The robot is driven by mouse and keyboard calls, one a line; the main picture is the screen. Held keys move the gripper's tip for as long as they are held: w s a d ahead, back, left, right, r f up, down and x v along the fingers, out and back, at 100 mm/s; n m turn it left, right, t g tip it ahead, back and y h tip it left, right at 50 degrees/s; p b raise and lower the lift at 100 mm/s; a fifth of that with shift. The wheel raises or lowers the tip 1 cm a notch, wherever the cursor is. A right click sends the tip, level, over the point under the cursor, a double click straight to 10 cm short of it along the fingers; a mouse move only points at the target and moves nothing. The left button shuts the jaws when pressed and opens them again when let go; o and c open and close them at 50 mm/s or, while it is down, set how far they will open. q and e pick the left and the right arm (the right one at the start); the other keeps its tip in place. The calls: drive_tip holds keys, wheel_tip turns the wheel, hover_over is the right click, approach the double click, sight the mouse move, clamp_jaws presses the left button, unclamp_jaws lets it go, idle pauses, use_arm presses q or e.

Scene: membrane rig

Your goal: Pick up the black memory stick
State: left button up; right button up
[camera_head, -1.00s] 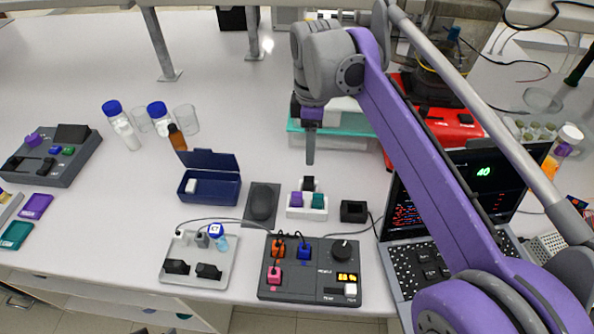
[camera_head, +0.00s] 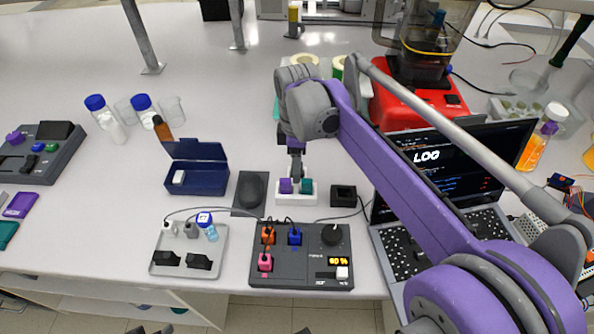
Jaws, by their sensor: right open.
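A small white holder (camera_head: 295,199) stands on the bench, with a purple stick (camera_head: 286,186) and a teal stick (camera_head: 306,186) in its front. My right gripper (camera_head: 296,174) points down at the back of this holder, just behind the two coloured sticks. It is open. The black memory stick is not clearly visible; the gripper covers the back of the holder, where a black piece showed earlier. I cannot tell whether the fingers are around it or above it.
A black square block (camera_head: 343,196) stands close right of the holder, and a dark mouse on a pad (camera_head: 252,192) lies to its left. A control box (camera_head: 301,270) is in front, an open laptop (camera_head: 400,251) to the right. A blue open case (camera_head: 197,178) stands further left.

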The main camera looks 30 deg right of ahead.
clamp_jaws()
idle(0.3)
wheel_tip(320, 180, up, 10)
drive_tip(key=shift+r+p, duration=0.1)
drive_tip(key=shift+p, duration=0.5)
